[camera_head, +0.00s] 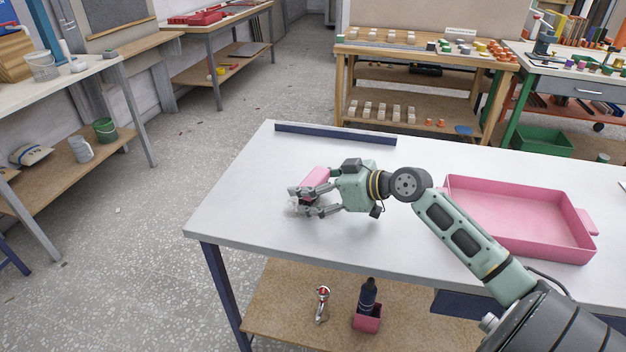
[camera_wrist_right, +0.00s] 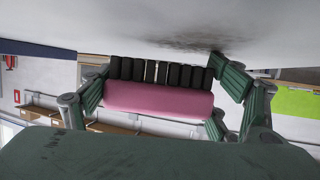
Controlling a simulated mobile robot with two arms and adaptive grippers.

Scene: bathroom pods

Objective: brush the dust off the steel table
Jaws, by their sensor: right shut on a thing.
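The steel table (camera_head: 245,205) has a pale, smooth top. My right gripper (camera_head: 302,201) is over its left part, shut on a pink brush (camera_head: 316,178). In the right wrist view the brush (camera_wrist_right: 158,100) sits between the fingers, with a row of black bristles facing the table top (camera_wrist_right: 120,30). A dark smudge of dust (camera_wrist_right: 195,42) lies on the top just beyond the bristles. I cannot tell whether the bristles touch the surface. In the head view I cannot make out the dust. My left gripper is not in view.
A pink tray (camera_head: 515,245) stands on the table's right part. A dark blue strip (camera_head: 335,134) runs along the far edge. A bottle in a pink holder (camera_head: 367,323) stands on the shelf below. The top left of the gripper is clear.

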